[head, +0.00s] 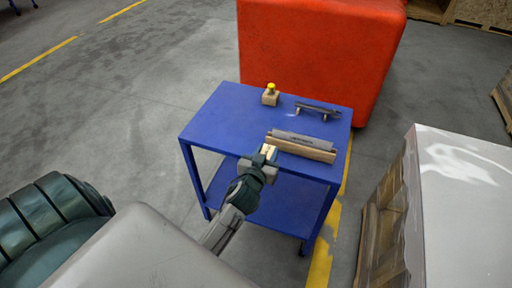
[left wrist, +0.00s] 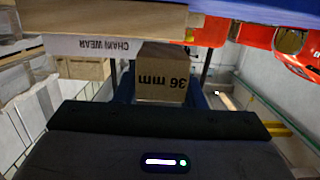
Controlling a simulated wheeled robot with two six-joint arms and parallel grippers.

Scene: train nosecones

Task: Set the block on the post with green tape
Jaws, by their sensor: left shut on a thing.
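My left gripper (head: 264,158) is shut on a small pale wooden block (head: 268,150), at the near edge of the blue cart (head: 225,118). In the left wrist view the block (left wrist: 162,75) sits in front of the gripper body, and its face reads "36 mm" upside down. I cannot make out a post with green tape. A grey bar on short supports (head: 318,107) stands at the cart's back right, too small to show any tape. My right gripper is not in view.
A wooden tray with a grey bar (head: 303,149) lies just right of the block. A small wooden block with a yellow knob (head: 270,97) stands at the back. A large red-orange body (head: 320,50) rises behind the cart. The cart's left top is clear.

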